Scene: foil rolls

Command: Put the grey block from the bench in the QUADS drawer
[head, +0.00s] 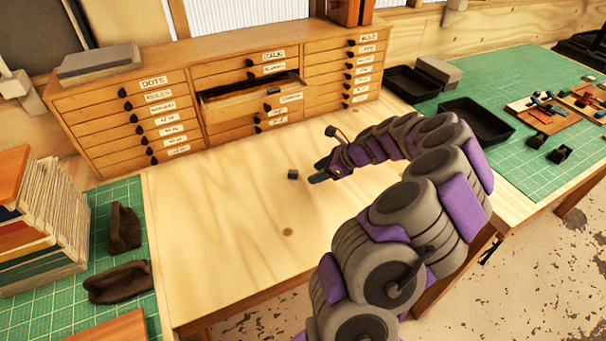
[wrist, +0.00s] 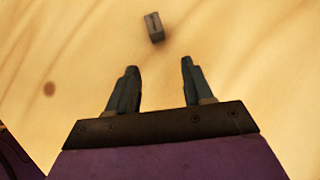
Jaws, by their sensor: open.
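The small grey block (head: 293,174) lies on the bare wooden bench (head: 220,215) in the head view. In the wrist view the block (wrist: 154,27) is beyond my fingertips, between their lines and slightly left of centre. My gripper (head: 318,172) is open and empty, just right of the block and apart from it. Its two fingers (wrist: 158,72) show spread in the wrist view. One drawer (head: 250,100) in the middle column of the cabinet is pulled open. Its label is too small to read, so I cannot tell if it is QUADS.
The wooden cabinet (head: 110,92) with labelled drawers stands along the back of the bench. Black trays (head: 476,121) lie at right on a green mat (head: 525,85). Books (head: 40,225) and dark brown objects (head: 120,281) are at left. The bench around the block is clear.

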